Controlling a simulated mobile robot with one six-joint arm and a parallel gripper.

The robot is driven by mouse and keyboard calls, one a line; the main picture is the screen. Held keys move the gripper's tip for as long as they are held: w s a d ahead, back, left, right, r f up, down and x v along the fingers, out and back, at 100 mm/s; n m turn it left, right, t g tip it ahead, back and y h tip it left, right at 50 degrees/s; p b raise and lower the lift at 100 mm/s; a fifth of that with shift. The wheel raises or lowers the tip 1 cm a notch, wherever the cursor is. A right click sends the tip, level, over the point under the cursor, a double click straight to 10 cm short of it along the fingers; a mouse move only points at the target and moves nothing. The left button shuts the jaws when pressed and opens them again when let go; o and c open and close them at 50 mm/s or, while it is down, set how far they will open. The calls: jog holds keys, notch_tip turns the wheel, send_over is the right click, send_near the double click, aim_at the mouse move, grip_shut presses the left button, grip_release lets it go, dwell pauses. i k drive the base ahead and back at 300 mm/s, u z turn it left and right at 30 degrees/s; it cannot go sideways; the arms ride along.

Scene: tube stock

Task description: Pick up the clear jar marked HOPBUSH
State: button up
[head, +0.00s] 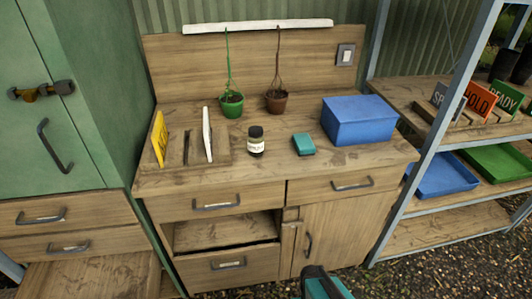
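A small jar (256,141) with a dark lid and a pale label stands upright on the wooden bench, near the middle of its top. The writing on the label is too small to read, so I cannot tell whether it says HOPBUSH. Nothing is touching the jar. My gripper does not show in the head view; only a teal and black part, which seems to be of my arm, shows at the bottom edge, in front of the bench.
Beside the jar are a teal block (303,144) on the right and a recessed tray with a yellow card (160,138) on the left. A blue box (357,121) fills the right end.

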aim_at(256, 139)
jog(key=u, duration=0.05)
jog(key=k, duration=1.55)
jog(key=u, duration=1.45)
jog(key=i, duration=1)
jog(key=z, duration=0.1)
